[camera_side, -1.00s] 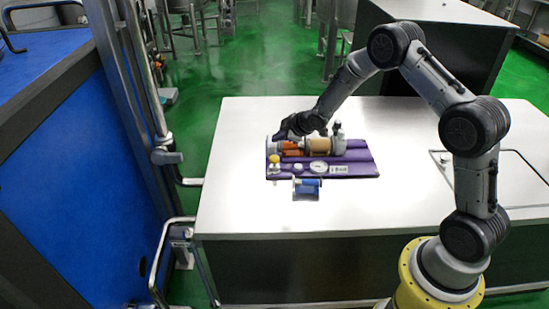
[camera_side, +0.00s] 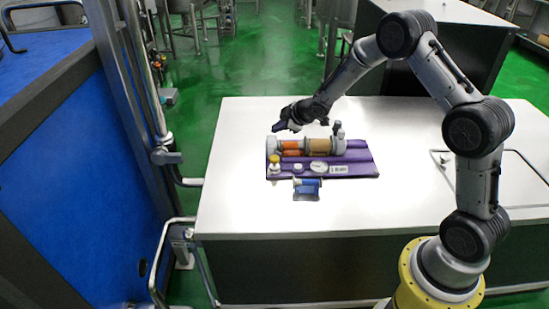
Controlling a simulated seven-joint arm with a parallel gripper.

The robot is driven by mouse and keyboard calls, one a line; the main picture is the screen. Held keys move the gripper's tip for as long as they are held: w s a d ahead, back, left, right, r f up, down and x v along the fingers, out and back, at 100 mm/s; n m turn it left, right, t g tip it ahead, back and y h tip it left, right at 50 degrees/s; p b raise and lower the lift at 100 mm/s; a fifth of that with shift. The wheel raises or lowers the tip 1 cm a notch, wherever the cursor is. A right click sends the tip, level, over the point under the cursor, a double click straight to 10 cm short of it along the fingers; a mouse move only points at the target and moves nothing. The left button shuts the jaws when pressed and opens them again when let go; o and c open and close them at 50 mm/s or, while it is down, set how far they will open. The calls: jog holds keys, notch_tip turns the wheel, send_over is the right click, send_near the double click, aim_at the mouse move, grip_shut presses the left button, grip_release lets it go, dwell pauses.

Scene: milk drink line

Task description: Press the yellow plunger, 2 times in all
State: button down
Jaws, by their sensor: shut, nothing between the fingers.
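The yellow plunger (camera_side: 275,159) is a small yellow-topped knob at the left end of the purple base plate (camera_side: 355,170). It stands upright on a pale stem, in front of the left end of the cylinder assembly. My gripper (camera_side: 277,127) is shut and empty. It is above and behind the left end of the assembly, apart from the yellow plunger. The fingertips are small and dark in this view.
On the plate lie a cylinder with orange and tan sections (camera_side: 318,146), a white knob (camera_side: 298,168) and a round gauge (camera_side: 319,167). A blue cylinder on a small stand (camera_side: 306,187) is in front. The white table (camera_side: 240,210) is clear around them.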

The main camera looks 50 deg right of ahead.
aim_at(275, 157)
dwell(0.3)
jog(key=shift+f, duration=4.35)
jog(key=shift+f, duration=0.15)
jog(key=shift+f, duration=0.25)
jog(key=shift+s+f, duration=0.1)
jog(key=shift+f, duration=1.05)
jog(key=shift+r, duration=1.55)
jog(key=shift+r, duration=2.5)
